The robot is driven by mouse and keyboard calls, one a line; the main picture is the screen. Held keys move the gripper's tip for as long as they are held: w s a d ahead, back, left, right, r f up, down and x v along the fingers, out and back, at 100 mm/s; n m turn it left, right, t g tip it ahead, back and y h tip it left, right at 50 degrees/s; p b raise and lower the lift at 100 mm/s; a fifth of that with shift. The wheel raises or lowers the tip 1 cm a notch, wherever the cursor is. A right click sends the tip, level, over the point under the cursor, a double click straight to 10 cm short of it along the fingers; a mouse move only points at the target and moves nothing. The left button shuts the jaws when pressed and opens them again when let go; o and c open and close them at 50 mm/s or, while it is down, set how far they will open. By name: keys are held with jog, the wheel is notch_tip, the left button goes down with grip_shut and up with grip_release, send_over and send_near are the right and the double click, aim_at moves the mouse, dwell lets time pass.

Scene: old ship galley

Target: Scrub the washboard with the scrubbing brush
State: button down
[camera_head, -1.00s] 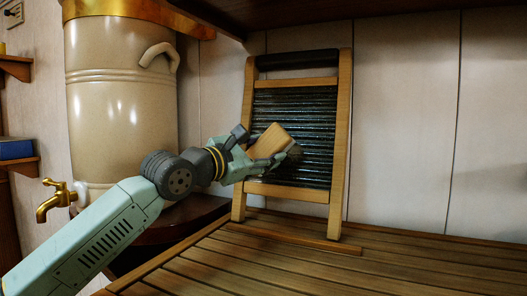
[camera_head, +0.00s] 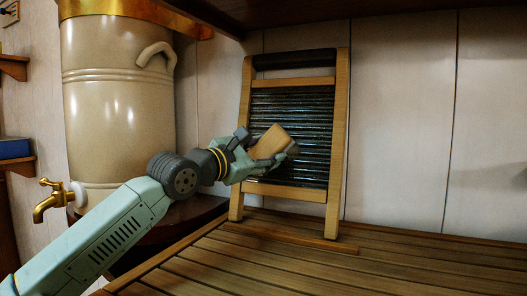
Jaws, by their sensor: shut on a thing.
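The washboard (camera_head: 308,112) stands upright, leaning on the back wall, with a wooden frame and a dark ribbed panel. My gripper (camera_head: 266,149) is shut on the scrubbing brush (camera_head: 269,144), a wooden block held tilted in front of the lower left part of the ribbed panel. The brush's bristles are mostly hidden by the fingers. I cannot tell whether the brush touches the ribs.
A slatted wooden counter (camera_head: 290,268) lies under the washboard, clear to the right. A large cream urn (camera_head: 112,105) with a brass tap (camera_head: 50,201) stands at the left, close to my arm. A shelf overhangs the top.

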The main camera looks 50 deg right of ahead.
aim_at(277, 152)
jog(key=shift+s+d+f+b, duration=0.1)
jog(key=shift+s+d+b, duration=0.05)
jog(key=shift+s+b, duration=0.5)
jog(key=shift+s+d+f+b, duration=0.1)
jog(key=shift+s+b, duration=0.35)
jog(key=shift+b, duration=0.35)
jog(key=shift+s+d+r+b, duration=0.15)
jog(key=shift+s+r+b, duration=0.1)
jog(key=shift+s+b, duration=0.45)
jog(key=shift+s+d+f+b, duration=0.1)
jog(key=shift+s+d+b, duration=0.1)
jog(key=shift+s+b, duration=0.35)
jog(key=shift+s+d+f+b, duration=0.1)
jog(key=shift+s+d+b, duration=0.05)
jog(key=shift+s+b, duration=0.3)
jog(key=shift+s+d+r+b, duration=0.15)
jog(key=shift+s+d+b, duration=0.1)
jog(key=shift+s+b, duration=0.5)
jog(key=shift+w+a+r, duration=0.1)
jog(key=shift+w+r, duration=0.05)
jog(key=shift+w+a+p, duration=0.15)
jog(key=shift+w+p, duration=0.55)
jog(key=shift+w+a+p, duration=0.2)
jog(key=shift+w+p, duration=0.45)
jog(key=shift+w, duration=0.3)
jog(key=w+p, duration=0.1)
jog(key=w+a+p, duration=0.1)
jog(key=w, duration=0.1)
jog(key=shift+p, duration=0.3)
jog(key=shift+w, duration=0.3)
